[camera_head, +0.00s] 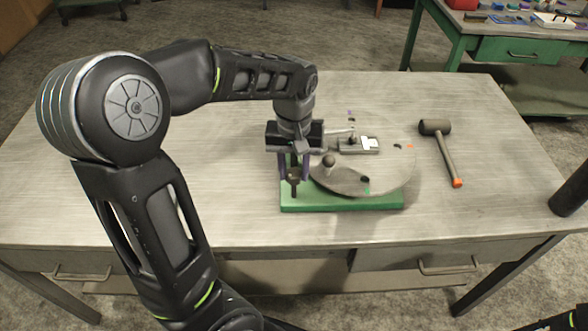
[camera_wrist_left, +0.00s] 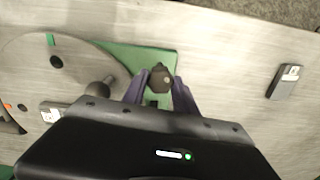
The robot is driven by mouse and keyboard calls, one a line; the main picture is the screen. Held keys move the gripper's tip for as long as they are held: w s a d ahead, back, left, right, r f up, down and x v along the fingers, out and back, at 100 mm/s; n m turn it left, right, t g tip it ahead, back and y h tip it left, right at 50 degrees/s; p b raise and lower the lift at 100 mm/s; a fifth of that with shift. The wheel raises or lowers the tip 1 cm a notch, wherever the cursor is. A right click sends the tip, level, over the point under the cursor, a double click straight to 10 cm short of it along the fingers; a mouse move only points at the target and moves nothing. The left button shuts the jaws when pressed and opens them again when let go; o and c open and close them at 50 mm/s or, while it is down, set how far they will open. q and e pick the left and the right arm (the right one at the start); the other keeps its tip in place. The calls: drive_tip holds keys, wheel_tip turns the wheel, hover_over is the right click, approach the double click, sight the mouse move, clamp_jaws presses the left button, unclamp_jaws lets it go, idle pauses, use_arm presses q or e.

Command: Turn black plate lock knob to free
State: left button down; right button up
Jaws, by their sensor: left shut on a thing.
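The black plate lock knob (camera_head: 294,175) stands near the left end of a green base (camera_head: 340,207), beside a round grey plate (camera_head: 385,183). My left gripper (camera_head: 294,170) points down at the knob with its fingers on either side. In the left wrist view the knob (camera_wrist_left: 160,78) sits between the fingertips of my left gripper (camera_wrist_left: 160,82), which is shut on it. The knob's lower part is partly hidden.
A mallet (camera_head: 443,150) lies to the right. A small grey box (camera_wrist_left: 285,82) lies apart on the table in the wrist view. The table's front right is clear.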

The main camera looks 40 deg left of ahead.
use_arm(q)
drive_tip(key=n, duration=0.5)
drive_tip(key=shift+n+b, duration=0.3)
drive_tip(key=shift+n, duration=2.3)
drive_tip(key=c, duration=1)
unclamp_jaws()
drive_tip(key=shift+o, duration=0.2)
wheel_tip(320, 180, up, 8)
drive_tip(key=shift+f+b, duration=0.1)
drive_tip(key=shift+b, duration=0.45)
